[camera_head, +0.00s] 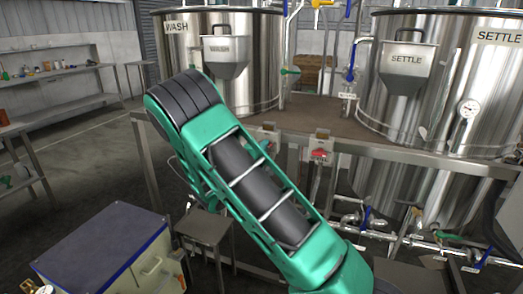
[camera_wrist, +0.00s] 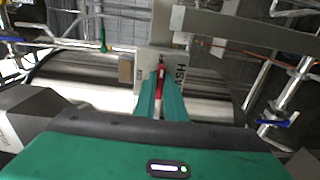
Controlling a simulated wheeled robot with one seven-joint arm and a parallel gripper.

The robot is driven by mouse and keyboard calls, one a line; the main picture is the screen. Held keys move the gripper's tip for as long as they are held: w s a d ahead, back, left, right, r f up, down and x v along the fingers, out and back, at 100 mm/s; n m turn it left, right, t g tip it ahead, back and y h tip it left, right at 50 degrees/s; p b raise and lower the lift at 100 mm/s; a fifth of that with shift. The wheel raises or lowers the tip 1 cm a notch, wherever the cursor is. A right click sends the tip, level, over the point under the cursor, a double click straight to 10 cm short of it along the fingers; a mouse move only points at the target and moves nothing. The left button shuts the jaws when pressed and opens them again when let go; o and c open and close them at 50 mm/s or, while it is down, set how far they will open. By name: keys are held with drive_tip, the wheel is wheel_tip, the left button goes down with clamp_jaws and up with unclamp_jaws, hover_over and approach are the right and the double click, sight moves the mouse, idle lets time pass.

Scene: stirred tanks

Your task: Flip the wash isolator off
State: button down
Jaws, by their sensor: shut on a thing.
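The wash isolator (camera_wrist: 140,70) is a pale plate with a red handle (camera_wrist: 161,72), seen in the wrist view beside a sideways label that partly reads WASH. My gripper (camera_wrist: 160,88) has its two teal fingers on either side of the red handle, closed on it. The handle runs along the line of the fingers in that view; its lower end is hidden between them. In the head view my arm covers the gripper. A red-handled switch (camera_head: 320,153) shows right of my arm there; I cannot tell if it is the same isolator.
The steel WASH tank (camera_head: 256,80) and SETTLE tank (camera_head: 440,90) stand behind a metal frame rail (camera_head: 420,152). Pipes with blue-handled valves (camera_head: 366,218) run low at the right. A small grey table (camera_head: 205,228) and a blue-topped chest (camera_head: 105,250) stand near my arm.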

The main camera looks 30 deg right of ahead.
drive_tip(key=shift+s+d+f, duration=0.1)
drive_tip(key=shift+s+f, duration=0.05)
drive_tip(key=shift+f, duration=0.1)
drive_tip(key=c, duration=1.8)
unclamp_jaws()
drive_tip(key=shift+r, duration=0.1)
drive_tip(key=v, duration=1)
drive_tip(key=shift+s+a, duration=0.15)
drive_tip(key=shift+a, duration=0.2)
